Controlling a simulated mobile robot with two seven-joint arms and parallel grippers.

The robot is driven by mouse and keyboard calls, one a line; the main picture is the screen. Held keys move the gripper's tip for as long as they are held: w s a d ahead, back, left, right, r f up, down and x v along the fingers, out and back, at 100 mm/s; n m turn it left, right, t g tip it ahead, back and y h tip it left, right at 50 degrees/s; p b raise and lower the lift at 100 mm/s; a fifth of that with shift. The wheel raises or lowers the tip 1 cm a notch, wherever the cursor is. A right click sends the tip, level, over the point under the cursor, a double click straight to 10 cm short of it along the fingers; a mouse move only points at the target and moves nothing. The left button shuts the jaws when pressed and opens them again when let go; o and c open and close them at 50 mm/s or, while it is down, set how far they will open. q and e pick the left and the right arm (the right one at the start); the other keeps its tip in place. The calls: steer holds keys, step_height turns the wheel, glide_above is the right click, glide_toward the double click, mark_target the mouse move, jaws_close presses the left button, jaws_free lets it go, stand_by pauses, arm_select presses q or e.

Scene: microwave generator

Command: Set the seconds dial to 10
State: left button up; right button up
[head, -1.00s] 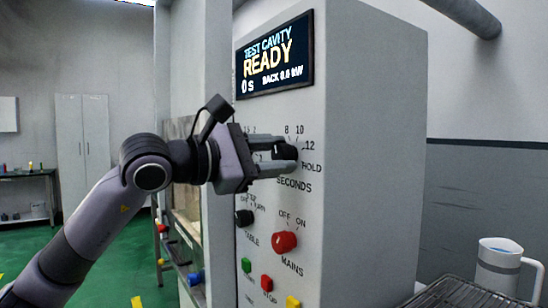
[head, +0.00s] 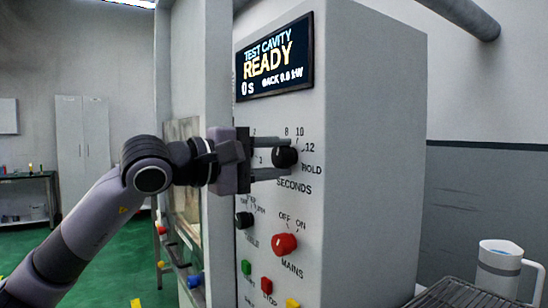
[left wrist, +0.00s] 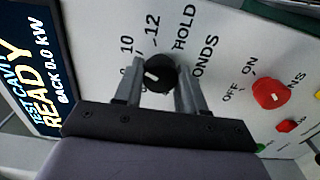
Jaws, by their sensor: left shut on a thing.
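The seconds dial (head: 284,157) is a black knob on the white front panel, with the marks 8, 10, 12 and HOLD around it. My left gripper (head: 286,159) is shut on it, one finger above and one below in the head view. In the left wrist view the dial (left wrist: 160,74) sits between the two fingers. Its white pointer mark faces the left finger, on the side of the numbers; the exact number it points to is unclear because the finger covers part of the scale. The display (head: 274,58) reads READY and 0 s. My right gripper is not in view.
Below the dial are a red MAINS knob (head: 284,244), a black knob (head: 244,219) and green (head: 246,267), red (head: 267,284) and yellow (head: 292,302) buttons. A white jug (head: 497,268) stands at the lower right beside a dark rack (head: 450,294).

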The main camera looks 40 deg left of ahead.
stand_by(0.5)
arm_select(q)
steer(key=o, duration=1.1)
steer(key=shift+s+a, duration=0.15)
steer(key=shift+s, duration=0.15)
steer(key=b+v, duration=0.3)
steer(key=v, duration=0.3)
steer(key=shift+s, duration=0.3)
